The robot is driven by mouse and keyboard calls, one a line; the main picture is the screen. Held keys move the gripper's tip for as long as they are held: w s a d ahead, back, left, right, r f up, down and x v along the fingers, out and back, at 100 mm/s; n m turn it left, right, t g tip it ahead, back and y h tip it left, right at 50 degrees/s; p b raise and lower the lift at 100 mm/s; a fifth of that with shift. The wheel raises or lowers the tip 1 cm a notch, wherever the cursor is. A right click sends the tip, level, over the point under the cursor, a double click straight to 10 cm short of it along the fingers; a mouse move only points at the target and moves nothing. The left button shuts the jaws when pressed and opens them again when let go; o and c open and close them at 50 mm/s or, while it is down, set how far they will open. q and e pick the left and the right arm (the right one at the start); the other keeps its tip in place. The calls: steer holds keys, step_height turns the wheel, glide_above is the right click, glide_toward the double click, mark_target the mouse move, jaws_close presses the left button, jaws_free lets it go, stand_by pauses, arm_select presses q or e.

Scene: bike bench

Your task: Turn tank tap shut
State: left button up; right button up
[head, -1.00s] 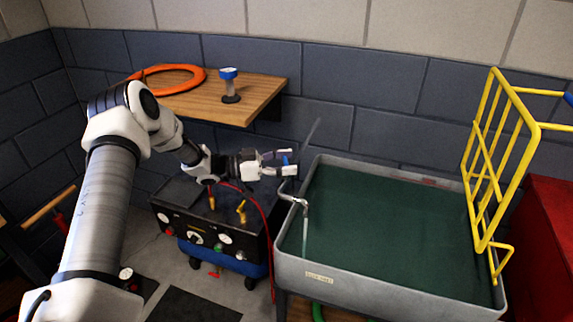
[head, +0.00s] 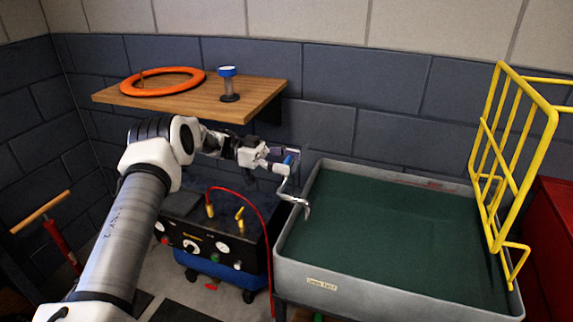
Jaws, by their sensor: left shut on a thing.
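The tank tap (head: 296,200) is a silver bent spout at the left rim of the grey tank (head: 390,298), which holds dark green water. A small blue tap handle (head: 289,160) shows at the top of the tap. My left gripper (head: 283,163) is at this handle and shut on it, with its fingers partly hiding it. No stream shows below the spout. My right gripper is not in view.
A wooden shelf (head: 190,108) on the wall holds an orange ring (head: 160,82) and a blue-topped stand (head: 229,84). A black compressor (head: 195,240) with a red hose stands below my left arm. A yellow rack (head: 487,165) stands at the tank's right.

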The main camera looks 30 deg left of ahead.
arm_select(q)
steer(key=shift+r, duration=0.1)
steer(key=o, duration=1.2)
steer(key=shift+c, duration=0.2)
steer(key=v, duration=0.7)
steer(key=shift+a, duration=0.25)
